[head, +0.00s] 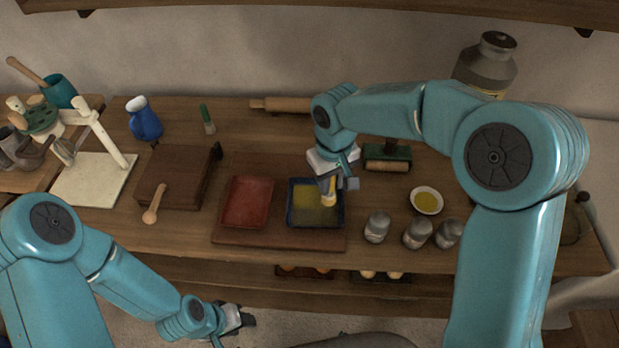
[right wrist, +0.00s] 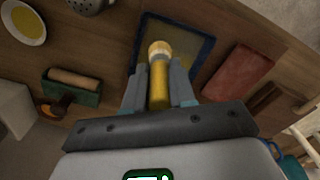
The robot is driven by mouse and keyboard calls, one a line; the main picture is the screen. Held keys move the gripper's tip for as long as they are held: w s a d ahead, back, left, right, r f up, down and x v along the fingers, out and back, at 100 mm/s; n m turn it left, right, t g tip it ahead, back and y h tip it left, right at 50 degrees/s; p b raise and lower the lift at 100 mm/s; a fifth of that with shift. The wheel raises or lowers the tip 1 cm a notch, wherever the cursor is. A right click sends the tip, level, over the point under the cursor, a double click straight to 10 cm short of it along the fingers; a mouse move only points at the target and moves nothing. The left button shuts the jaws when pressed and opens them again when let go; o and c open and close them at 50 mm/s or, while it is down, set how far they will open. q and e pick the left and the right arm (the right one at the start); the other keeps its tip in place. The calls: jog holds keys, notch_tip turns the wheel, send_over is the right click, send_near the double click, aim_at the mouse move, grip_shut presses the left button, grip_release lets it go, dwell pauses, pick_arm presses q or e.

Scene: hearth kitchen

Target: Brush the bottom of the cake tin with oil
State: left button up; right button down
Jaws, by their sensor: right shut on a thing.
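The cake tin (head: 302,216) is a dark blue rectangular tin with a yellowish bottom. It sits on a brown board, right of a red tin, and its blue rim also shows in the right wrist view (right wrist: 207,48). My right gripper (head: 338,184) is shut on a brush (head: 329,198) with a yellow handle and a pale head (right wrist: 159,48). The brush head is over the tin; whether it touches the bottom I cannot tell. A white bowl (head: 426,201) of yellow oil stands to the right. My left gripper (head: 238,319) is low at the table's front, its jaws unclear.
The red tin (head: 248,202) is beside the cake tin on the board (head: 280,237). Several grey shakers (head: 377,228) stand right of it. A green box with a roller (head: 388,158) and a rolling pin (head: 282,105) lie behind. A blue jug (head: 144,119) is at back left.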

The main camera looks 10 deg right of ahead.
aim_at(330, 202)
jog(key=shift+s+d+f, duration=0.1)
jog(key=shift+d+f, duration=0.05)
jog(key=shift+d, duration=0.1)
jog(key=shift+a+f+b, duration=0.1)
jog(key=shift+f+b, duration=0.15)
jog(key=shift+b, duration=0.05)
notch_tip(330, 202, down, 5)
jog(key=b, duration=0.3)
jog(key=shift+r, duration=0.2)
jog(key=shift+a+f+b, duration=0.1)
jog(key=shift+f+b, duration=0.3)
jog(key=shift+f, duration=0.1)
jog(key=shift+f+b, duration=0.8)
jog(key=shift+f, duration=0.1)
